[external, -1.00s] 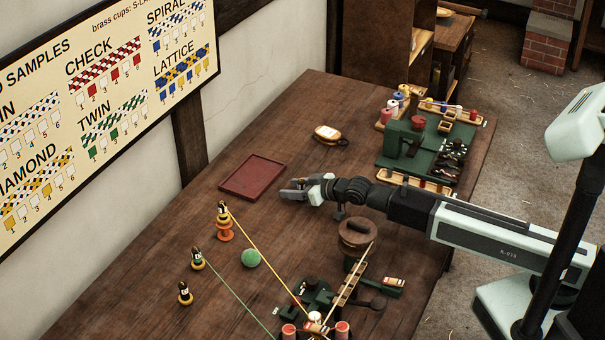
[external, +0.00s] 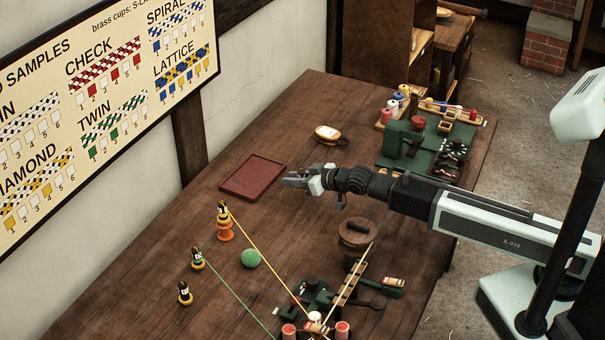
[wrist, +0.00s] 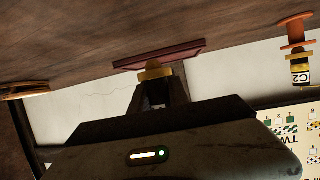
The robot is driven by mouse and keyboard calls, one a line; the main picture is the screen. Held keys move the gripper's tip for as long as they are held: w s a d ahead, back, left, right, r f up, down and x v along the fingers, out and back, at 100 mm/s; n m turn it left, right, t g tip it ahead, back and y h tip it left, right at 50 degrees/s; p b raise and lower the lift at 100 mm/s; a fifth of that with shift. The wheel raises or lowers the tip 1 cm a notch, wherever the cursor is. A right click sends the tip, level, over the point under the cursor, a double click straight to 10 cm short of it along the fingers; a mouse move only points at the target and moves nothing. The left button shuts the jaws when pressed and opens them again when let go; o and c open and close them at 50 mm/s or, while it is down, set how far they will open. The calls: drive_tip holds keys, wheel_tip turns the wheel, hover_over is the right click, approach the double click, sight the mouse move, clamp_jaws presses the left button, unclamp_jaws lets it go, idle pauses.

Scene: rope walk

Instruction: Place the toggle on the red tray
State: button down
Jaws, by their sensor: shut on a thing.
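The red tray (external: 253,178) lies empty on the wooden table, left of my gripper (external: 295,179). In the wrist view the tray (wrist: 165,53) shows as a thin dark red slab beyond the jaws. My gripper (wrist: 156,84) is shut on a small yellow-tan piece, which I take to be the toggle (wrist: 155,73). The gripper is near the tray's right edge and seems above the table. In the external view the held piece is too small to make out.
A round wooden block (external: 357,233) is below the arm.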

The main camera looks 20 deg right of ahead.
wheel_tip(320, 180, up, 6)
drive_tip(key=p, duration=0.4)
drive_tip(key=shift+r+p, duration=0.15)
drive_tip(key=shift+p, duration=0.25)
